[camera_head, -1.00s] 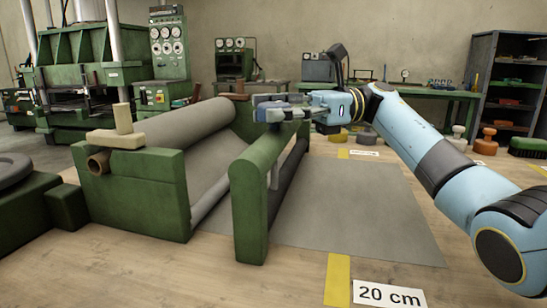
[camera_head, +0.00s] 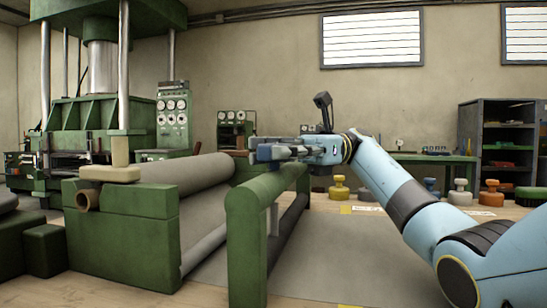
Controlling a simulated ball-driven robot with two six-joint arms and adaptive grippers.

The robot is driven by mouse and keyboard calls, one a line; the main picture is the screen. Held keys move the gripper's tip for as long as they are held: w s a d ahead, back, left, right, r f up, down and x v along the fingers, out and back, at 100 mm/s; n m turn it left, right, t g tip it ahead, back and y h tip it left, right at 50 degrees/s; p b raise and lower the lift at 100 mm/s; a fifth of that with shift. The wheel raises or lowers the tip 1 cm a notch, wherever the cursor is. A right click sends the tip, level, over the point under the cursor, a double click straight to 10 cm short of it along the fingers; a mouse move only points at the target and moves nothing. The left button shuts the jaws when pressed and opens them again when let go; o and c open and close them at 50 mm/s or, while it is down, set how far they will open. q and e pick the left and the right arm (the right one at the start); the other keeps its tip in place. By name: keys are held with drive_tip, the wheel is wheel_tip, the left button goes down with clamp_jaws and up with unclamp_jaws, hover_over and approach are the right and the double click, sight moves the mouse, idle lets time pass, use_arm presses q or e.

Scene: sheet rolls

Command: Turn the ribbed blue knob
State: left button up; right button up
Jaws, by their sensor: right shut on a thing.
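My right gripper (camera_head: 276,149) reaches in from the right above the far part of the green roll stand's right-hand frame (camera_head: 246,250). Its jaws are shut on a small dark blue piece (camera_head: 264,153), which looks like the blue knob. The fingers cover much of it, and its ribs are too small to make out. A large grey sheet roll (camera_head: 185,172) lies in the stand, left of the gripper. My left gripper is not in view.
Several knob-shaped pieces, including a yellow one (camera_head: 339,188) and an orange one (camera_head: 491,194), stand behind my right arm. A grey sheet (camera_head: 330,270) lies on the surface right of the stand. A green press (camera_head: 95,115) stands at the back left.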

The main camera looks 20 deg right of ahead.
idle(0.3)
drive_tip(key=o, duration=1.2)
drive_tip(key=shift+d, duration=0.1)
drive_tip(key=shift+c, duration=0.2)
drive_tip(key=shift+r, duration=0.15)
wheel_tip(320, 180, up, 10)
drive_tip(key=shift+f, duration=0.15)
